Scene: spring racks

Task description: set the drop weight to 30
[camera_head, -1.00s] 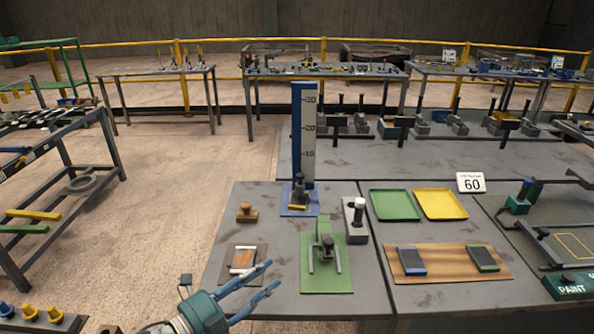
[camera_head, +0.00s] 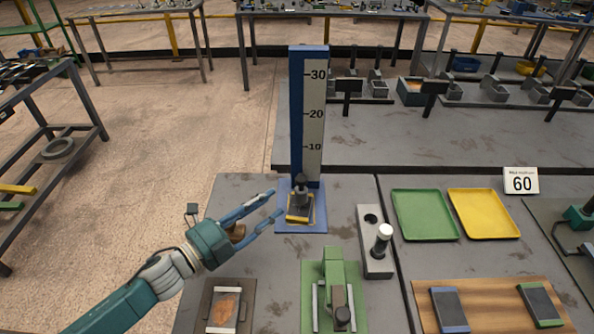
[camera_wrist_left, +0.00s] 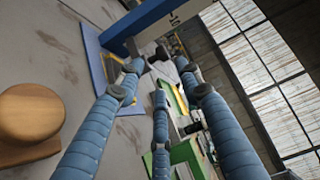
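The drop weight (camera_head: 300,206), a dark block with an upright knob, sits low at the foot of the blue scale column (camera_head: 296,120), on a blue base with a yellow outline. The scale reads 10, 20 and 30 going up; the weight is below the 10. My left gripper (camera_head: 276,203) is open and empty, its blue fingers pointing right at the weight from just left of it. In the left wrist view its spread fingers reach toward the dark weight (camera_wrist_left: 160,54), partly hidden between the tips. I cannot tell whether they touch it. My right gripper is not in view.
A wooden knob (camera_wrist_left: 30,115) stands close beside the left fingers. A green fixture (camera_head: 335,290) and a grey block with a white-topped post (camera_head: 383,236) stand right of the gripper. Green (camera_head: 425,215) and yellow (camera_head: 484,214) trays lie farther right, near a "60" sign (camera_head: 521,181).

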